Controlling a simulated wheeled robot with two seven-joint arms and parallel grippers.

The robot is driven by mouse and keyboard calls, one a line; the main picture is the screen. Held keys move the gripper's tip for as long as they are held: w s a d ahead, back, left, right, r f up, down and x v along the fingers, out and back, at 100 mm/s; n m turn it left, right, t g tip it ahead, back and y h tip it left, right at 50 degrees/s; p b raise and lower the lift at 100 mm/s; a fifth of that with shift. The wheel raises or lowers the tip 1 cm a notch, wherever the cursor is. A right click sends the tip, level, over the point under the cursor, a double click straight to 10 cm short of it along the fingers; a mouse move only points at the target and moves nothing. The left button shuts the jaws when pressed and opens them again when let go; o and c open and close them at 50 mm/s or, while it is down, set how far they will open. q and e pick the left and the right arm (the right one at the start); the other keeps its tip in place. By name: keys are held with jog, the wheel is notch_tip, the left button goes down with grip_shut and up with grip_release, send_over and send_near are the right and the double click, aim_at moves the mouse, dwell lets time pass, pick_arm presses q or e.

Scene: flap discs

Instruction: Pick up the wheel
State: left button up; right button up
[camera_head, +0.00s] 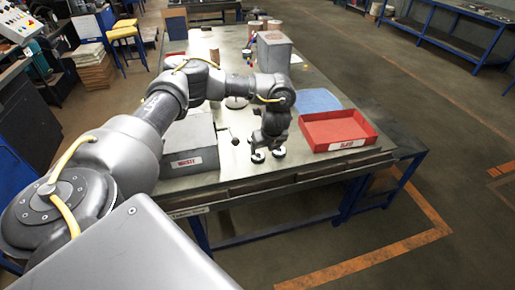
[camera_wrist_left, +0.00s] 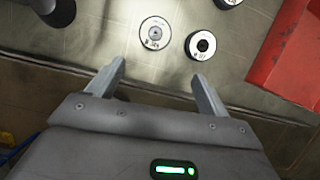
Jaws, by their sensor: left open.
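Two round discs lie on the metal table, just ahead of the fingers in the left wrist view. One is a pale disc (camera_wrist_left: 155,33) with a small centre hole; the other is a dark-centred disc (camera_wrist_left: 200,46) with a white ring. Part of a third disc (camera_wrist_left: 229,2) shows at the top edge. I cannot tell which one is the wheel. My left gripper (camera_wrist_left: 160,72) is open and empty, its fingers apart from the discs in that view. In the head view my left gripper (camera_head: 267,143) points down near the table's front edge, with small discs (camera_head: 279,152) by its tips.
A red tray (camera_head: 338,131) stands right of the left gripper, with a blue mat (camera_head: 319,101) behind it. A grey labelled box (camera_head: 192,160) stands to the left. Another grey box (camera_head: 273,52) and several cylinders are farther back on the table (camera_head: 300,172).

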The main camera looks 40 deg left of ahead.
pick_arm(q)
jog(key=a+r, duration=0.1)
jog(key=a, duration=0.1)
jog(key=b, duration=0.2)
send_over(258, 155)
jog(key=s+d, duration=0.1)
jog(key=d, duration=0.2)
jog(key=f, duration=0.4)
jog(key=shift+s+a+f, duration=0.2)
jog(key=shift+f, duration=0.15)
jog(key=shift+w+a+f+y, duration=0.1)
jog(key=shift+a+f+y, duration=0.05)
jog(key=shift+f+y, duration=0.15)
jog(key=shift+f, duration=0.35)
jog(key=b+x, duration=0.1)
jog(key=x, duration=0.2)
jog(key=shift+a+f+b, duration=0.2)
jog(key=shift+f+b, duration=0.05)
jog(key=shift+b, duration=0.15)
jog(key=shift+w+a+f, duration=0.1)
jog(key=shift+a+f, duration=0.05)
jog(key=shift+f, duration=0.2)
pick_arm(e)
jog(key=f, duration=0.2)
jog(key=w+f, duration=0.1)
jog(key=f, duration=0.1)
pick_arm(q)
jog(key=shift+r, duration=0.1)
